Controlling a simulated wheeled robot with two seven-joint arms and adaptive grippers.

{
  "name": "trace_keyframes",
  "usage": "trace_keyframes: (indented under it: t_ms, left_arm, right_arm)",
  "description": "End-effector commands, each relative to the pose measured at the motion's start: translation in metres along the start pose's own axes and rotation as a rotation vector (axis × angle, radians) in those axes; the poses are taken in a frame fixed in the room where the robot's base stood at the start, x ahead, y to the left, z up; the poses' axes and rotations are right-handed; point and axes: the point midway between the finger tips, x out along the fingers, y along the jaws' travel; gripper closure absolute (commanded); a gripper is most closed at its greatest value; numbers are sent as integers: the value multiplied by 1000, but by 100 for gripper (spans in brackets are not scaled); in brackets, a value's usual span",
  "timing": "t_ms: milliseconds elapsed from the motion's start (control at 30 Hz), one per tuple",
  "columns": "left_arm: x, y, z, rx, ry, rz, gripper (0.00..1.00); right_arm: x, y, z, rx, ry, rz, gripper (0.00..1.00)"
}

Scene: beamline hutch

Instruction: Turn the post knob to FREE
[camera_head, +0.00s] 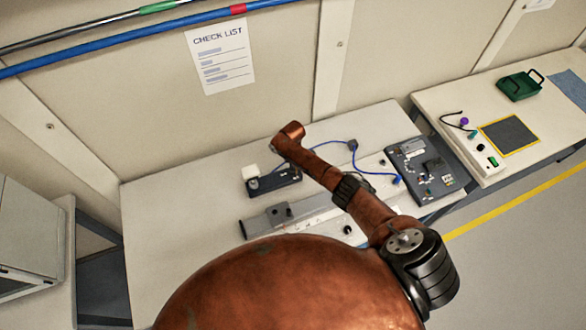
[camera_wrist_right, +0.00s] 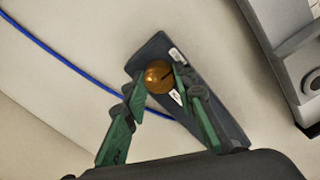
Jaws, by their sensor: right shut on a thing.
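The post knob (camera_wrist_right: 154,72) is a round amber knob with a dark line on its face, in the right wrist view. It sits on a dark plate (camera_wrist_right: 152,50) with small white labels at two sides; their lettering is too small to read. The green fingers of my right gripper (camera_wrist_right: 159,80) are shut on the knob from both sides. In the head view my copper arm reaches over the bench, and I cannot make out its gripper or the knob there. My left gripper is not in view.
On the bench (camera_head: 165,215) are a dark block (camera_head: 287,178), a grey rail device (camera_head: 265,222), a blue cable (camera_head: 352,146) and a dark panel (camera_head: 430,182). The bench's left part is clear.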

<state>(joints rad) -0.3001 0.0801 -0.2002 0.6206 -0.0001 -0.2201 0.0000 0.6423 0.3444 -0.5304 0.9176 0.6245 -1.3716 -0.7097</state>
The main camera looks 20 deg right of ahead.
Motion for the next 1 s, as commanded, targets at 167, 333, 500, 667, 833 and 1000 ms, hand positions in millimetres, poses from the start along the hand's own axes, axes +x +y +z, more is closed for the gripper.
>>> trace_keyframes:
  t_ms: [167,333,500,667,833,1000]
  left_arm:
    - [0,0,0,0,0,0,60]
    - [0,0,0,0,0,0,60]
    - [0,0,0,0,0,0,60]
    - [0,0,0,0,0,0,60]
    - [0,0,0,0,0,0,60]
    - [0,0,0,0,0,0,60]
  right_arm:
    - [1,0,1,-22,-2,-1,99]
    - [1,0,1,-26,-2,-1,99]
    - [1,0,1,-25,-2,-1,99]
    - [0,0,1,-25,-2,-1,67]
    - [0,0,1,-25,-1,0,57]
    - [0,0,0,-25,-1,0,57]
